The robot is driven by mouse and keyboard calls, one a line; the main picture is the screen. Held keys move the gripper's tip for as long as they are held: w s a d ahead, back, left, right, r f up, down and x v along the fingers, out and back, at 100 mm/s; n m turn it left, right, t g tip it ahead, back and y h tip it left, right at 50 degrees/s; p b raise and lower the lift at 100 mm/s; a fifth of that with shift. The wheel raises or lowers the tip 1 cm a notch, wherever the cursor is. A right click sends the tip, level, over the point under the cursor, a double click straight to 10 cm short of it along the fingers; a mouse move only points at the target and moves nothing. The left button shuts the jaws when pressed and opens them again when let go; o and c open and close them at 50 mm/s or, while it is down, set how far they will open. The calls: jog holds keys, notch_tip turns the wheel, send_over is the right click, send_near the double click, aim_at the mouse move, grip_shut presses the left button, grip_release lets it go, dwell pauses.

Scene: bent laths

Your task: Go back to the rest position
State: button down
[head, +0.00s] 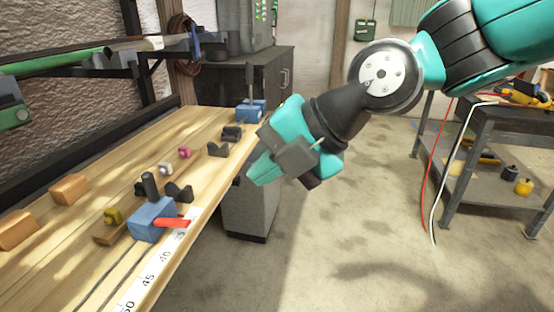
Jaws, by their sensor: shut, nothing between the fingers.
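My gripper (262,176) is in the middle of the head view, teal with a dark grey wrist. It is shut and empty, with its fingertips pointing down and left. It hangs beside the right edge of the wooden workbench (110,160), and in the picture it overlaps that edge near the far end. I cannot tell its exact height above the bench. My arm comes in from the upper right. No bent lath shows clearly on the bench.
A grey cabinet (250,205) stands beneath. A dark cart (490,135) with cables stands right. The floor between is clear.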

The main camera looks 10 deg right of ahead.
jog(key=shift+s+d+r, duration=0.1)
dwell(0.3)
jog(key=s+d+r+m+g+h+p, duration=0.1)
jog(key=s+d+m+g+h+p, duration=0.2)
jog(key=m, duration=2.1)
jog(key=s+d+h+p, duration=0.1)
jog(key=s+d+p, duration=0.2)
jog(key=s+d, duration=0.3)
jog(key=shift+s+d+r+g, duration=0.15)
jog(key=shift+s+d+g, duration=0.25)
jog(key=shift+s, duration=1)
